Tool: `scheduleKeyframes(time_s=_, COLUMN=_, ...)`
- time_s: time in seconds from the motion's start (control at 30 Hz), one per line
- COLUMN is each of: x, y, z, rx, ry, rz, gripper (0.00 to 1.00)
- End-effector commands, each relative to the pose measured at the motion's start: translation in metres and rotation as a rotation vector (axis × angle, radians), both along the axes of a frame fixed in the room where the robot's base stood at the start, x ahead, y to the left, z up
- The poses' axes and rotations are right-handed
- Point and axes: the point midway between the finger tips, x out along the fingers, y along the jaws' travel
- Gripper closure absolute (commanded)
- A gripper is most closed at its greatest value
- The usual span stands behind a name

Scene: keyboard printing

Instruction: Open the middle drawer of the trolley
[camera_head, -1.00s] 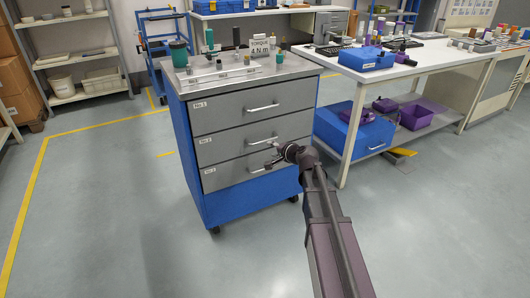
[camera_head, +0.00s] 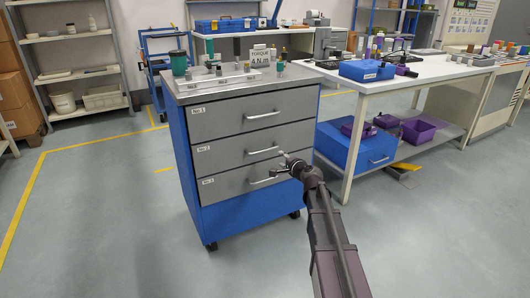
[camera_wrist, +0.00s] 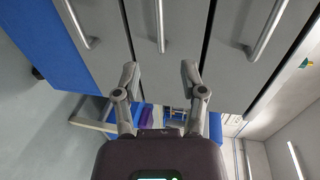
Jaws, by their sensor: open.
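The trolley is a blue cabinet with a grey top and three grey drawers, all closed. The middle drawer (camera_head: 222,153) has a pale bar handle (camera_head: 262,151). My gripper (camera_head: 280,163) is in front of the trolley's right half, near the middle and bottom handles. In the wrist view the trolley appears turned sideways, its blue base at the left. My gripper (camera_wrist: 160,73) is open and empty there, its fingers on either side of the line of the middle handle (camera_wrist: 160,25). The handle lies ahead of the fingertips, apart from them.
The top drawer handle (camera_head: 263,115) and bottom drawer handle (camera_head: 263,180) flank the middle one. A cup (camera_head: 179,63), a torque sign (camera_head: 260,56) and small parts stand on the trolley. A white workbench (camera_head: 440,70) is at the right. The floor in front is clear.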

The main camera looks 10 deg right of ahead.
Motion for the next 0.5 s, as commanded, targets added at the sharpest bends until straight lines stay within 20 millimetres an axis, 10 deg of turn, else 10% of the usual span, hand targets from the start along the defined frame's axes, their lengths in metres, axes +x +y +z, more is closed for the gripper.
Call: scheduleKeyframes(time_s=0.5, x=0.039, y=0.011, z=-0.01, rx=-0.002, ry=0.0, rz=0.001, gripper=0.46)
